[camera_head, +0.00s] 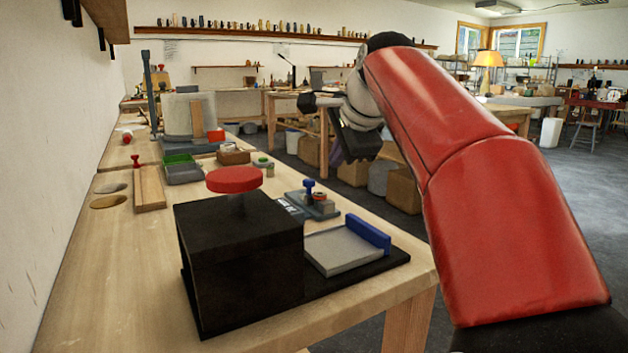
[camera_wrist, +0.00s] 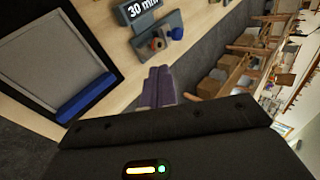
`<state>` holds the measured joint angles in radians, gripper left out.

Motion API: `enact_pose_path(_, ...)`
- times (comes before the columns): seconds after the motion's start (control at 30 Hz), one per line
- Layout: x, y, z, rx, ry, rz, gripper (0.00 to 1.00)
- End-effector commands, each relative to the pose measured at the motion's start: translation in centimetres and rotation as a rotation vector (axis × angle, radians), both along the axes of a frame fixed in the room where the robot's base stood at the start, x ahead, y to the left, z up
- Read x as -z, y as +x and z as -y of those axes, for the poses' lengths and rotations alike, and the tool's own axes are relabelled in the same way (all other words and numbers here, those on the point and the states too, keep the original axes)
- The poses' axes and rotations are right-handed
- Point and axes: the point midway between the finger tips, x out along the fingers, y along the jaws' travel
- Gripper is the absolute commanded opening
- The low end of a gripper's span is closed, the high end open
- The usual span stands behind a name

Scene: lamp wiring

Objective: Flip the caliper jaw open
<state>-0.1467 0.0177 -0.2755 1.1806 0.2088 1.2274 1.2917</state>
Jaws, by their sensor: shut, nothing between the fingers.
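A small grey fixture (camera_head: 318,209), which looks like the caliper, stands on the workbench near its right edge, with a blue knob (camera_head: 309,187) on top and a small red-brown part beside it. In the wrist view the fixture (camera_wrist: 146,22) lies at the top, with its blue knob (camera_wrist: 177,33) to the right and a "30 mm" label to the left. I cannot tell how its jaw stands. My gripper (camera_wrist: 160,74) shows purple fingers held together and empty, apart from the fixture. In the head view my gripper (camera_head: 337,158) hangs past the bench's right edge, above and beyond the fixture.
A black box (camera_head: 238,262) with a red button (camera_head: 234,180) stands in front. Beside it is a grey pad (camera_head: 341,250) with a blue bar (camera_head: 368,234). A green tray (camera_head: 181,168) and wooden block (camera_head: 149,189) lie farther left. Bare bench top lies between.

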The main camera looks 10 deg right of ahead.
Motion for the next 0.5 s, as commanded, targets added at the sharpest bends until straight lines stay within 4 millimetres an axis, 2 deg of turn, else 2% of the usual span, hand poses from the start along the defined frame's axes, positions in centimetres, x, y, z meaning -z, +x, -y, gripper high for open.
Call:
enact_pose_path(0.27,1.1,0.8,-0.1,-0.001,-0.002,-0.003,0.00)
enact_pose_path(0.5,4.6,3.9,-0.7,-0.004,-0.003,-0.005,0.00)
